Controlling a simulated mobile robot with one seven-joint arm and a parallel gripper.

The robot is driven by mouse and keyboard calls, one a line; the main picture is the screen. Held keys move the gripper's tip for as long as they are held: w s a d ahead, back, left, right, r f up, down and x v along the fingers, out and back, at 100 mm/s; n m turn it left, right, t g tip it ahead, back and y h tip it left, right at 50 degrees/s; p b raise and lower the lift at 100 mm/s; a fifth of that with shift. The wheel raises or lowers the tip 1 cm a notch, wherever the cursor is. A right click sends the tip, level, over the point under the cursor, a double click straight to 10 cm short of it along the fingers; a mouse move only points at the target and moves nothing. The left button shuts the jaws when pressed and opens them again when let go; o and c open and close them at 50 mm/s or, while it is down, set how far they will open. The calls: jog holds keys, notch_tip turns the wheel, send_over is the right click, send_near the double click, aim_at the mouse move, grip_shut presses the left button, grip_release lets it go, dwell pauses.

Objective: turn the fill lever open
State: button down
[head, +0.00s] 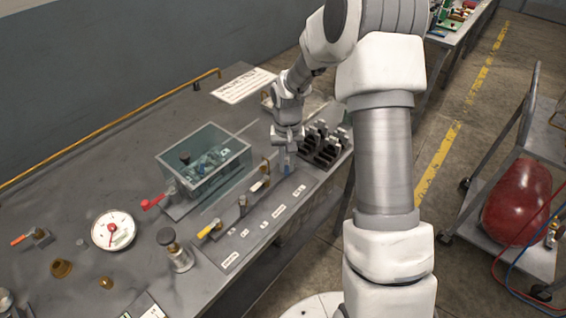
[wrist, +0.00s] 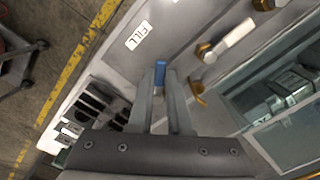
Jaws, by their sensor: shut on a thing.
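The fill lever has a blue handle (wrist: 160,69) beside a white label reading FILL (wrist: 139,35) in the wrist view. In the head view the blue handle (head: 287,171) shows at the right end of the row of levers on the grey bench. My gripper (wrist: 161,80) is shut on the blue handle, with one finger on each side of it. In the head view my gripper (head: 287,152) reaches down from above. The lever's pivot is mostly hidden by the fingers.
A white-handled lever (wrist: 236,34) on a brass valve stands close beside. A clear tank (head: 203,170) with a red lever (head: 153,202), a yellow lever (head: 210,229) and a gauge (head: 113,230) are to the left. A black slotted rack (head: 322,150) is close on the right.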

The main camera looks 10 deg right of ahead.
aim_at(297, 177)
jog(key=n, duration=0.1)
jog(key=d+n, duration=0.1)
jog(key=n, duration=0.2)
jog(key=shift+d+n, duration=0.3)
jog(key=shift+d, duration=0.05)
jog(key=n, duration=0.1)
jog(key=d+n+p, duration=0.1)
jog(key=n, duration=0.3)
jog(key=shift+w+d, duration=0.3)
jog(key=shift+w, duration=0.1)
jog(key=shift+n, duration=0.3)
jog(key=c, duration=1.1)
grip_release()
jog(key=shift+c, duration=0.2)
jog(key=shift+r, duration=0.1)
notch_tip(297, 177, up, 17)
jog(key=p, duration=0.1)
jog(key=shift+r, duration=0.15)
jog(key=shift+r, duration=0.1)
